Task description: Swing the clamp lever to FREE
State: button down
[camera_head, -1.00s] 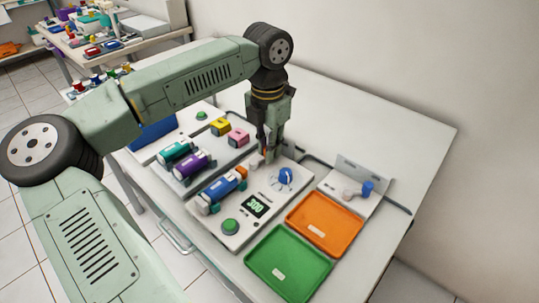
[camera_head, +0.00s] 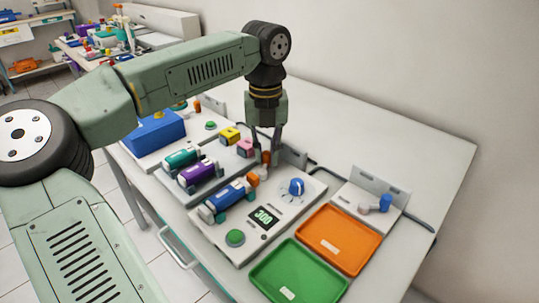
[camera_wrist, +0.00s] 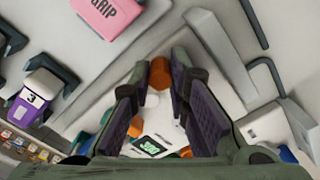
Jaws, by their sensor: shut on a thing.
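The clamp lever shows as an orange grip (camera_head: 266,158) on a small pale mount (camera_head: 262,173), at the back of the white control unit (camera_head: 275,217). My gripper (camera_head: 266,148) reaches down from above, with its fingers closed around the orange grip. In the wrist view the orange grip (camera_wrist: 160,73) sits between the two fingertips (camera_wrist: 160,85). The fingers partly hide the lever, and I cannot read a FREE marking.
A blue cylinder (camera_head: 230,197) lies in a cradle beside the lever, with a blue dial (camera_head: 296,187) to the right. Purple (camera_head: 197,172) and teal (camera_head: 182,157) cylinders lie left. Orange (camera_head: 325,254) and green (camera_head: 270,290) trays are in front. Table space behind is clear.

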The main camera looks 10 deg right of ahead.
aim_at(264, 152)
jog(key=shift+w+a+r+n, duration=0.1)
jog(key=shift+a+n, duration=0.05)
jog(key=shift+n, duration=0.35)
jog(key=c, duration=1.5)
grip_release()
notch_tip(264, 152, up, 12)
jog(key=shift+f, duration=0.1)
